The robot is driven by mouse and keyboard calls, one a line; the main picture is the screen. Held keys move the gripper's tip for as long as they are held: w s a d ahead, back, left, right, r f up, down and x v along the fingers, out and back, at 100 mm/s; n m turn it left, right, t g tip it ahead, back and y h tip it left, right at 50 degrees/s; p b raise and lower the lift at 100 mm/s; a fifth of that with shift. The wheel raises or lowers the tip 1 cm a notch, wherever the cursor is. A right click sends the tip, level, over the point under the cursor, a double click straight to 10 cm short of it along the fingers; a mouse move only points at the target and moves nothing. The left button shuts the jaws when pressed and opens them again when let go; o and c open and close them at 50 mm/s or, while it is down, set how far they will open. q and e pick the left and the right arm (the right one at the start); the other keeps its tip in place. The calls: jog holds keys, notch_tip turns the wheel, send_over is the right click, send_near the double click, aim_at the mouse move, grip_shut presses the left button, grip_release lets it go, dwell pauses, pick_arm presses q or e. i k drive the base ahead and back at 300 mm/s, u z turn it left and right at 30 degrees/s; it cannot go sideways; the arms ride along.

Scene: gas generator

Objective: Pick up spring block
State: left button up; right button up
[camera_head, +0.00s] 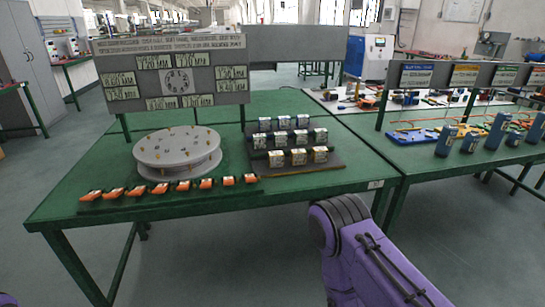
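Several dark blocks with pale labelled faces (298,157) stand in rows on a dark tray (322,168), on the right half of the green table (330,196). Several small orange-and-white blocks (184,186) lie in a row along the table's front left. I cannot tell from the frame which of these is the spring block. A purple link of my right arm fills the lower right, in front of the table. Only a sliver of purple shows at the lower left corner. Neither gripper is in view.
A round grey stand (178,148) with small pegs sits on the left half of the table. A grey board (170,76) with labels rises behind it. Another table at the right holds blue blocks (497,130) and a blue plate (415,136). The front floor is clear.

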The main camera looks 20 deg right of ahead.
aim_at(297, 156)
jog(key=i, duration=0.65)
jog(key=z, duration=2)
